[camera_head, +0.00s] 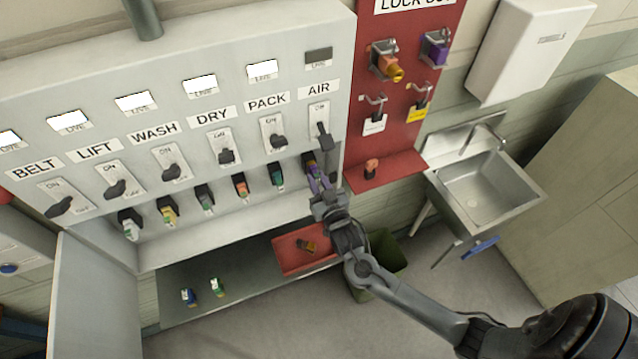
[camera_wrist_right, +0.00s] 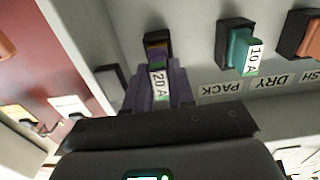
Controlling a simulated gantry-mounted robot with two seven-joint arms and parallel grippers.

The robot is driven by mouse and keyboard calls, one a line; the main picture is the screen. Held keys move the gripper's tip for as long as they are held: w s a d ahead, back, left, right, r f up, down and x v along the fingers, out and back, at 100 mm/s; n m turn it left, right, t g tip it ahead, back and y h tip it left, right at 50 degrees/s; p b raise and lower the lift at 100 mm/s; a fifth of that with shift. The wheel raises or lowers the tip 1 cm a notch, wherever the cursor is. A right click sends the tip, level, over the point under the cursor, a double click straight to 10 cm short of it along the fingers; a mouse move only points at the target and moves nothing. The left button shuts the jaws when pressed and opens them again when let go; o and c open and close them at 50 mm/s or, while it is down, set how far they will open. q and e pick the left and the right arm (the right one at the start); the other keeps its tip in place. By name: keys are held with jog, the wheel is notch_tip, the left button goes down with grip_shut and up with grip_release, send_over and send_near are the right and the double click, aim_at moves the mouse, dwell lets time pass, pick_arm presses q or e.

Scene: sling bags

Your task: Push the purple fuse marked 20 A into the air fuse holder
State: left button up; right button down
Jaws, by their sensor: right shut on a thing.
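My right gripper (camera_head: 316,186) is shut on the purple fuse (camera_wrist_right: 158,80), whose white label reads 20 A. The fuse also shows in the head view as a small purple patch between the fingertips. It is lined up at the mouth of the dark air fuse holder (camera_wrist_right: 157,44), below the AIR switch (camera_head: 322,138). The holder also shows in the head view (camera_head: 308,159), partly hidden by the gripper. I cannot tell how deep the fuse sits. My left gripper is not in view.
The PACK holder beside it carries a teal fuse (camera_wrist_right: 238,50) marked 10 A. More fuses fill the row to the left. A red tray (camera_head: 290,262) on the shelf holds a small fuse. A red lockout board (camera_head: 392,160) stands close on the right.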

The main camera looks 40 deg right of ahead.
jog(key=shift+w+d, duration=0.2)
jog(key=shift+w, duration=0.5)
jog(key=c, duration=1.4)
grip_release()
jog(key=shift+w, duration=0.1)
jog(key=o, duration=0.5)
jog(key=shift+b+v, duration=0.9)
jog(key=shift+v, duration=4.55)
jog(key=shift+r, duration=0.1)
